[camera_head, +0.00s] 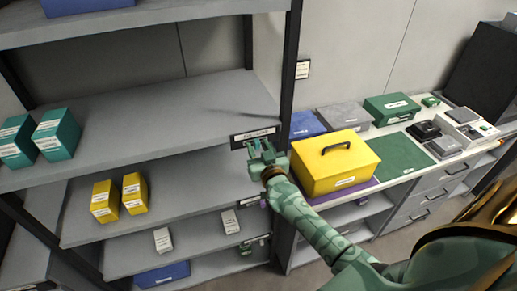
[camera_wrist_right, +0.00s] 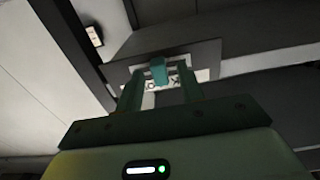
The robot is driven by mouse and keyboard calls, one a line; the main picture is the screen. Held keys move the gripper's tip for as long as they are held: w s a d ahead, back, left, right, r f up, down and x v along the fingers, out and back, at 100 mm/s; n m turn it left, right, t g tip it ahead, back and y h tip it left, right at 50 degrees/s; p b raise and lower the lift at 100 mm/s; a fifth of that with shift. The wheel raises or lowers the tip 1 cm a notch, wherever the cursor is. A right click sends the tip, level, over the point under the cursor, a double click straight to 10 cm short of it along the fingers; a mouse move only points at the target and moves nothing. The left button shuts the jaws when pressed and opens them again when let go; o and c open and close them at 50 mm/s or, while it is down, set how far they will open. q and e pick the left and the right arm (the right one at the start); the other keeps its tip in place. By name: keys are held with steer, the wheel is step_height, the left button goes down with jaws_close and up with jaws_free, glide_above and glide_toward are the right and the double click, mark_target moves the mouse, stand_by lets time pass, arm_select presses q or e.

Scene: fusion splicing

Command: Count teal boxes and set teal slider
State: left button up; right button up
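Two teal boxes, one (camera_head: 56,134) beside the other (camera_head: 17,141), stand at the left of a grey shelf in the head view. At that shelf's right front edge is a label plate (camera_head: 252,134) with dark print. My right gripper (camera_head: 258,148) is just below this plate. In the right wrist view the teal slider (camera_wrist_right: 159,71) sits on the plate, between the two tips of my right gripper (camera_wrist_right: 159,84). The fingers are apart, with a gap on each side of the slider. My left gripper is not in view.
Yellow boxes (camera_head: 105,200) stand on the shelf below, with small white boxes (camera_head: 163,240) lower down. A yellow case (camera_head: 335,163) with a black handle stands right of my gripper on the counter. A dark rack post (camera_head: 291,65) rises beside the plate.

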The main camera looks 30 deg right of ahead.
steer(key=shift+w+d, duration=0.1)
steer(key=shift+w, duration=0.2)
jaws_close()
steer(key=shift+s+d+p, duration=0.2)
steer(key=shift+d, duration=0.4)
steer(key=shift+s+d+p, duration=0.15)
steer(key=shift+d+p, duration=0.05)
steer(key=shift+d, duration=0.4)
steer(key=shift+c, duration=1.3)
jaws_free()
steer(key=shift+o, duration=1.3)
steer(key=shift+d, duration=0.15)
steer(key=shift+s, duration=0.1)
